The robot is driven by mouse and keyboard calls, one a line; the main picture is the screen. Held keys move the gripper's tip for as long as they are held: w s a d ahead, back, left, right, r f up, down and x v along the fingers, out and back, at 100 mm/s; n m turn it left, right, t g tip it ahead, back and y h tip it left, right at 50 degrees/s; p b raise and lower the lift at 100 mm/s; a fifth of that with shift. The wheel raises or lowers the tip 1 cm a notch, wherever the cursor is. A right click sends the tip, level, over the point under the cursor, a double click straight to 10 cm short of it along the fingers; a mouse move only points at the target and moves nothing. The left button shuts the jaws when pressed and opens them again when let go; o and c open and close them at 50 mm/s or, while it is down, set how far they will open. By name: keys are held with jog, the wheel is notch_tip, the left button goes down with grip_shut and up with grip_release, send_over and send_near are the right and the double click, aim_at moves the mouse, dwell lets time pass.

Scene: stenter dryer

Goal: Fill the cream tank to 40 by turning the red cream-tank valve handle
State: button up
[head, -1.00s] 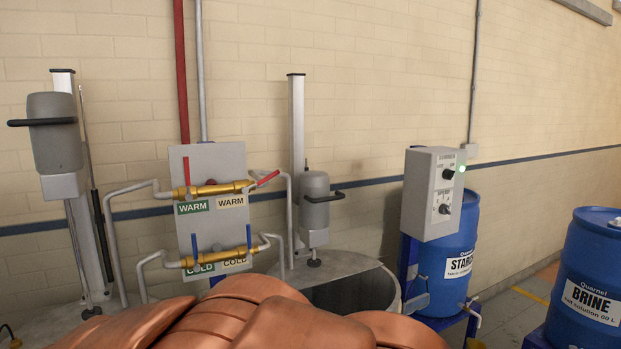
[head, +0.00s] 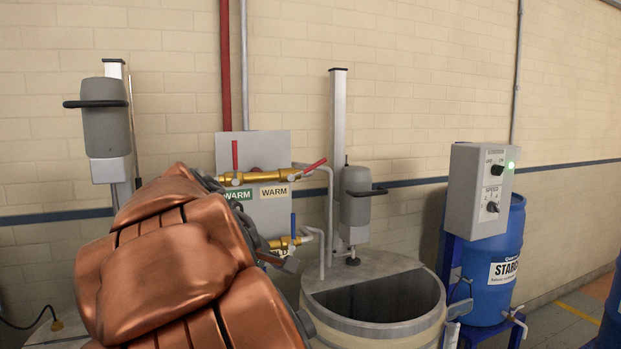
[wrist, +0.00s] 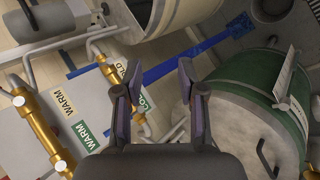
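The red cream-tank valve handle (head: 314,165) slants up to the right at the right end of the upper brass pipe (head: 243,178), beside the cream WARM label (head: 275,192). A second red handle (head: 235,155) stands upright above the green WARM label. The cream tank (head: 372,328) stands below to the right, its inside dark; I cannot read a level. In the wrist view, my gripper (wrist: 151,82) is open and empty, with the panel's labels and brass pipes to its left. The red handles do not show there. The head view hides most of my gripper behind my copper arm.
A blue handle (head: 293,225) is on the lower brass pipe. A grey mixer (head: 356,195) stands over the cream tank. A control box (head: 480,190) with a lit green lamp stands right, before a blue starch drum (head: 505,270). A green tank (wrist: 265,100) is right in the wrist view.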

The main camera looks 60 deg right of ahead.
jog(key=w+d+r+n+h+b, duration=0.2)
jog(key=w+d+r+h+b, duration=0.15)
jog(key=d+r, duration=0.6)
jog(key=n+g+h+b, duration=0.1)
jog(key=n+h+b, duration=0.1)
jog(key=n+h, duration=0.3)
send_near(314, 166)
jog(key=d, duration=0.3)
jog(key=shift+d+f+m+h, duration=0.3)
jog(key=shift+d+h, duration=0.05)
jog(key=shift+d, duration=0.3)
jog(key=shift+d+p, duration=0.8)
jog(key=shift+d, duration=2.6)
jog(key=shift+c, duration=0.2)
grip_shut()
